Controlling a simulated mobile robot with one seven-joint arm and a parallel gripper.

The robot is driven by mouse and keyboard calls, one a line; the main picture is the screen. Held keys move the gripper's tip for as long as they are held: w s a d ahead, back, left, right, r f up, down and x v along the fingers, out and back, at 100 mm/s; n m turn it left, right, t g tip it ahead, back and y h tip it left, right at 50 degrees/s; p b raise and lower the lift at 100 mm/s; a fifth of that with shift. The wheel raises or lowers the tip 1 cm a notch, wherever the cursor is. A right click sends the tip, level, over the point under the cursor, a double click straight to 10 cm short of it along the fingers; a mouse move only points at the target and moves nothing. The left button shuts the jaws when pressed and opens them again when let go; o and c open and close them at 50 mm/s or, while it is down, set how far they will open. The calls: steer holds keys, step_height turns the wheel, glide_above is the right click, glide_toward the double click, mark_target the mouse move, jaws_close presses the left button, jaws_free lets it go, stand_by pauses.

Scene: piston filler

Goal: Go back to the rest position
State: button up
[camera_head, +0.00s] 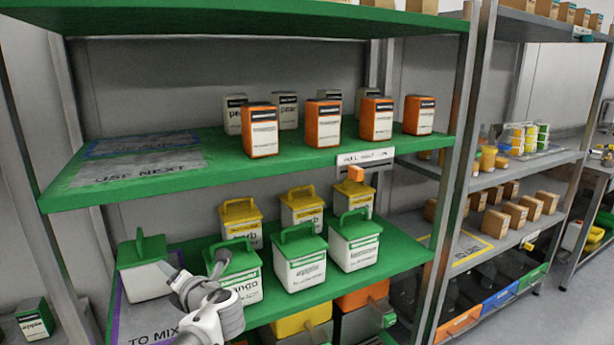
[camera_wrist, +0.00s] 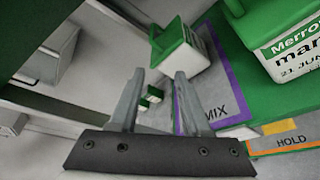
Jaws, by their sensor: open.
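My gripper (camera_head: 192,272) is at the front of the lower green shelf, its fingers between a white tub with a green lid (camera_head: 147,280) on the left and another green-lidded tub (camera_head: 240,287) on the right. In the wrist view my gripper (camera_wrist: 159,80) has its two fingers apart with nothing held between them. The left tub (camera_wrist: 183,50) shows just beyond the fingertips, on or beside the purple-bordered "TO MIX" area (camera_wrist: 214,80); I cannot tell whether a finger touches it. Part of the right tub is hidden behind my gripper in the head view.
More green-lidded tubs (camera_head: 300,262) and yellow-lidded tubs (camera_head: 241,218) fill the lower shelf to the right. Orange and white boxes (camera_head: 261,130) stand on the green shelf above (camera_head: 220,157). Metal uprights (camera_head: 463,150) bound the rack. A marked area (camera_head: 140,160) on the upper shelf is bare.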

steer(key=w+d+m+t+h, duration=0.1)
steer(key=w+d+m+h, duration=0.2)
steer(key=d, duration=0.4)
steer(key=w+d+m+t+h, duration=0.1)
steer(key=w+d+m+t, duration=0.1)
steer(key=w+d+m, duration=0.4)
steer(key=s+d+f+m+g+h, duration=0.1)
steer(key=s+d+f+m+h, duration=0.15)
steer(key=d+m, duration=0.4)
steer(key=s+d+f+m+g+h, duration=0.1)
steer(key=d+m+h, duration=0.2)
steer(key=d, duration=0.7)
steer(key=s+d+f+m+g+h, duration=0.1)
steer(key=s+d+m+h, duration=0.1)
steer(key=d+m, duration=0.45)
steer(key=s+d+r+m+g, duration=0.2)
steer(key=s+r+m, duration=0.15)
steer(key=s, duration=0.65)
steer(key=s+d+r+m+g, duration=0.25)
steer(key=s+r, duration=0.25)
steer(key=s, duration=0.6)
steer(key=s+d+r+m+g, duration=0.1)
steer(key=s+d+r+m, duration=0.2)
steer(key=s, duration=0.7)
step_height(320, 180, up, 15)
steer(key=p, duration=1.4)
steer(key=shift+s+a+n+y, duration=0.2)
steer(key=shift+s+n+y, duration=0.15)
steer(key=shift+s+n, duration=0.1)
steer(key=shift+a+f, duration=0.1)
